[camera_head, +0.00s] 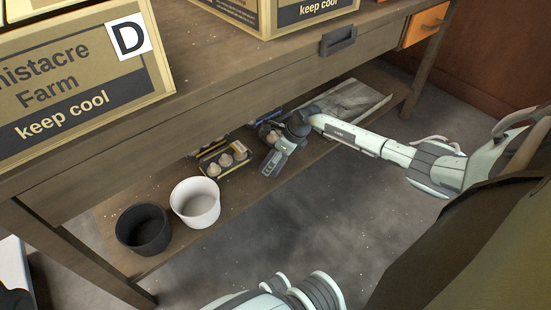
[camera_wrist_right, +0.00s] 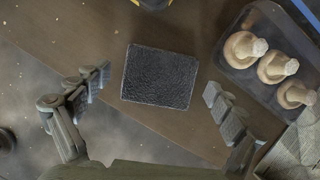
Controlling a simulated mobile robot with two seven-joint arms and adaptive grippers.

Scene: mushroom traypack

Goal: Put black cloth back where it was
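The black cloth (camera_wrist_right: 160,78) is a dark, textured square lying on the brown wooden shelf (camera_wrist_right: 100,30) in the right wrist view. My right gripper (camera_wrist_right: 157,84) is open, with one finger on each side of the cloth and a gap between each finger and the cloth. In the head view, my right gripper (camera_head: 277,157) is low over the lower shelf, beside the mushroom trays. I cannot make out the cloth in the head view. My left gripper is not in view.
A mushroom tray (camera_wrist_right: 229,62) is right of the cloth; another tray (camera_head: 236,170) shows in the head view. A black pot (camera_head: 143,240) and a white pot (camera_head: 196,216) stand left on the shelf. The tabletop (camera_head: 200,70) with boxes overhangs the shelf.

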